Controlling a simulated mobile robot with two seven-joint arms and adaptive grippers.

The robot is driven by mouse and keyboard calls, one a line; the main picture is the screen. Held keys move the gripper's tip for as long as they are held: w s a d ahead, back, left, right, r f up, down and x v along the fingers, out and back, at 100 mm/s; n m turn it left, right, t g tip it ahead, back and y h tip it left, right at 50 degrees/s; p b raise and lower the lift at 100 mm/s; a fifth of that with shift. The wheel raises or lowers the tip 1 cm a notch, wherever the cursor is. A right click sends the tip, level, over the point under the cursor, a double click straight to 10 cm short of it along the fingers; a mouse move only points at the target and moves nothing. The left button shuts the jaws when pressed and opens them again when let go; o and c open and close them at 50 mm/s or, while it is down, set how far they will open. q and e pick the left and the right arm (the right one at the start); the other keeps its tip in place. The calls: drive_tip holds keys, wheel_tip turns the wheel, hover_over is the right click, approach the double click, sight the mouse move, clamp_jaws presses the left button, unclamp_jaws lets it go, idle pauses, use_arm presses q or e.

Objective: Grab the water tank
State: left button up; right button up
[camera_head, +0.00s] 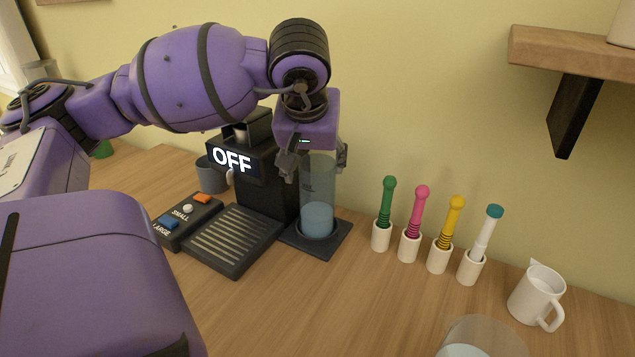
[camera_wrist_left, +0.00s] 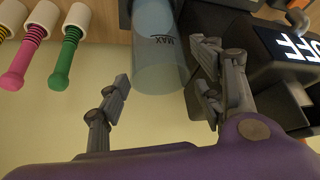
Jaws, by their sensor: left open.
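The water tank (camera_head: 318,212) is a clear upright cylinder with bluish water in its lower part. It stands on a dark square base at the right side of the black coffee machine (camera_head: 262,185). In the left wrist view the tank (camera_wrist_left: 160,52) shows a "MAX" mark. My left gripper (camera_head: 315,163) is open at the tank's upper part, with one finger on each side. In the left wrist view the open fingers (camera_wrist_left: 163,88) flank the tank's near end, and gaps show. My right gripper is not in view.
The machine reads "OFF"; a control box (camera_head: 188,220) and drip tray (camera_head: 233,240) sit before it. Several coloured-handled tools in white holders (camera_head: 409,246) stand to the right, then a white pitcher (camera_head: 537,296) and a clear container (camera_head: 482,338). A shelf (camera_head: 570,50) juts out upper right.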

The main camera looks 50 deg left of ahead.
sight(317, 171)
use_arm(q)
drive_tip(key=x, duration=0.4)
drive_tip(key=shift+w+a+f, duration=0.1)
drive_tip(key=shift+w+f, duration=0.15)
drive_tip(key=shift+w, duration=0.05)
clamp_jaws()
drive_tip(key=shift+r, duration=0.1)
